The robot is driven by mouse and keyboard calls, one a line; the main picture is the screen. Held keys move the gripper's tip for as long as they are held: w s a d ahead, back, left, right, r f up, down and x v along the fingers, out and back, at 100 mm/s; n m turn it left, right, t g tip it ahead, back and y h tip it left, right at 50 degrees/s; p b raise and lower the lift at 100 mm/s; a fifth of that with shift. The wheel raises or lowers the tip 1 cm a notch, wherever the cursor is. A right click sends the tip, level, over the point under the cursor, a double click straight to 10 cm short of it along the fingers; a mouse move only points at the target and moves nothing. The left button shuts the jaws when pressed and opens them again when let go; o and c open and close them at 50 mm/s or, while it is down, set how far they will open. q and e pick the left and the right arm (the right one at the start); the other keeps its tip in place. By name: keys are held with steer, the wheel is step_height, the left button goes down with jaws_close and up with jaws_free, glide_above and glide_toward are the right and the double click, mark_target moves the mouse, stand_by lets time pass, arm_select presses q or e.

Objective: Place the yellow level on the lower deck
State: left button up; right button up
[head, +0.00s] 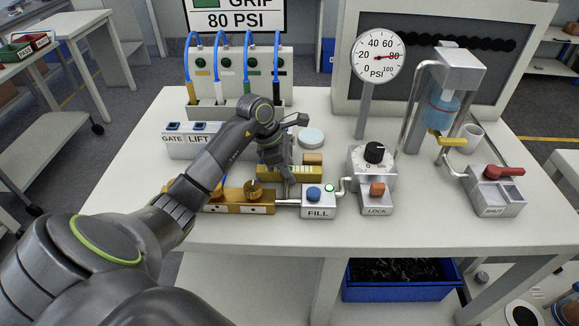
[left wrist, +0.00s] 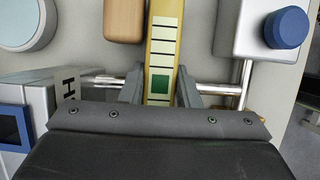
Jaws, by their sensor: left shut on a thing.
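The yellow level (head: 303,173) is a flat yellow bar with dark tick marks in the middle of the white table. In the left wrist view the yellow level (left wrist: 164,40) runs up between the fingers and shows a green square. My left gripper (head: 286,182) reaches down over it; in the left wrist view the left gripper (left wrist: 160,90) has a finger on each side of the bar and is shut on it. I cannot tell whether the bar touches the surface below. No part is clearly recognisable as the lower deck. My right gripper is not in view.
A brown block (head: 313,158) and a pale round disc (head: 311,137) lie behind the level. The FILL box (head: 318,203) with a blue button and a brass block with a knob (head: 252,198) stand in front. The GATE/LIFT box (head: 181,146) is left; the LOCK box (head: 376,197) is right.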

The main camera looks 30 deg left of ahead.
arm_select(q)
steer(key=shift+f, duration=0.1)
steer(key=o, duration=1.1)
